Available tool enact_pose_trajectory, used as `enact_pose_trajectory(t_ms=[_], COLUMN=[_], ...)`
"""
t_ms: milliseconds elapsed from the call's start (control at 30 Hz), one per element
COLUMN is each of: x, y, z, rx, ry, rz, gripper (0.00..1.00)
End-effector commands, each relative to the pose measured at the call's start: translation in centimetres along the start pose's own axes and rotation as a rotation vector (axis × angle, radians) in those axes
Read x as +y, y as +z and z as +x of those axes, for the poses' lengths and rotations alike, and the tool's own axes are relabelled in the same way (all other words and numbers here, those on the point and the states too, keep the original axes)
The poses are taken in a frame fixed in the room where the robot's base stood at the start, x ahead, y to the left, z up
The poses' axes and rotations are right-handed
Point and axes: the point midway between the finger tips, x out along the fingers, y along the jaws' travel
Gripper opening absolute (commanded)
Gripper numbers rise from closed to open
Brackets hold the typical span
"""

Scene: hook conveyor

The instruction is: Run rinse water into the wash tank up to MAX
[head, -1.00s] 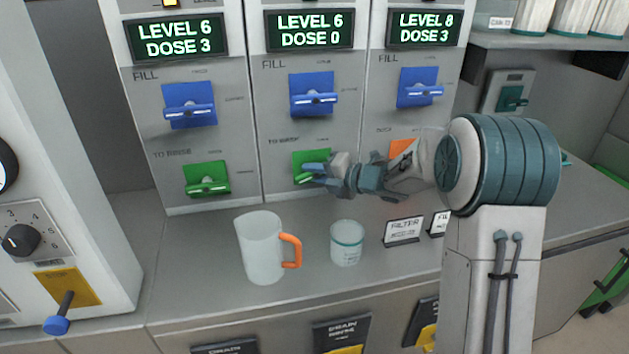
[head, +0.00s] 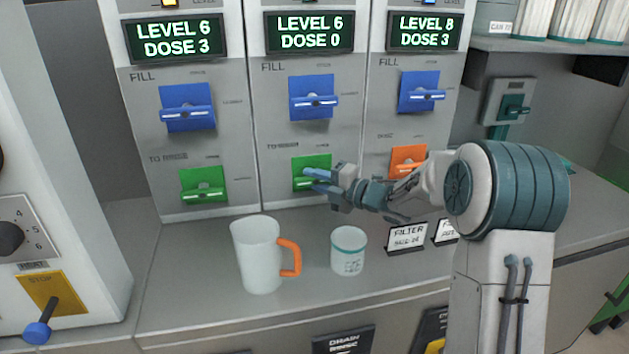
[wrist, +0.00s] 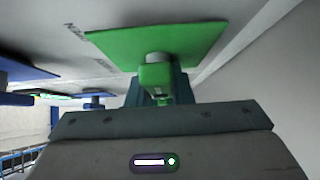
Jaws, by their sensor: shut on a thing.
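Three panels stand side by side, each with a display, a blue FILL lever and a lower lever. The middle display (head: 309,31) reads LEVEL 6 DOSE 0. The left display (head: 177,38) reads LEVEL 6 DOSE 3, and the right display (head: 424,31) reads LEVEL 8 DOSE 3. My gripper (head: 322,180) is at the middle panel's green lever (head: 303,186), below the middle blue FILL lever (head: 313,101). In the wrist view the green handle (wrist: 155,77) sits between my fingers, in front of its green plate (wrist: 190,42). My gripper is shut on this handle.
A pitcher with an orange handle (head: 258,256) and a white cup (head: 348,252) stand on the counter below. Small signs (head: 408,237) stand to their right. The left panel's green lever (head: 203,188) and right panel's orange lever (head: 408,162) flank the middle one.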

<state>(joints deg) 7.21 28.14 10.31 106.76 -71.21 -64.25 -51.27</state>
Motion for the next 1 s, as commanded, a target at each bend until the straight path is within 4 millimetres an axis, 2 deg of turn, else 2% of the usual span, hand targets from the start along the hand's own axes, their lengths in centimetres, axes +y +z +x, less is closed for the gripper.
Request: enact_pose_trajectory(t_ms=[67, 100, 167, 500, 800, 1000], x=[-0.1, -0.1, -0.1, 0.0, -0.1, -0.1], y=[0.0, 0.0, 0.0, 0.0, 0.0, 0.0], z=[0.0, 0.0, 0.0, -0.4, -5.2, -7.3], rx=[-0.001, -0.001, -0.001, -0.001, -0.003, -0.002], ry=[-0.002, -0.002, -0.002, -0.002, -0.002, -0.003], rz=[0.001, 0.001, 0.001, -0.001, 0.0, 0.0], gripper=[0.0, 0.28, 0.42, 0.42, 0.42, 0.42])
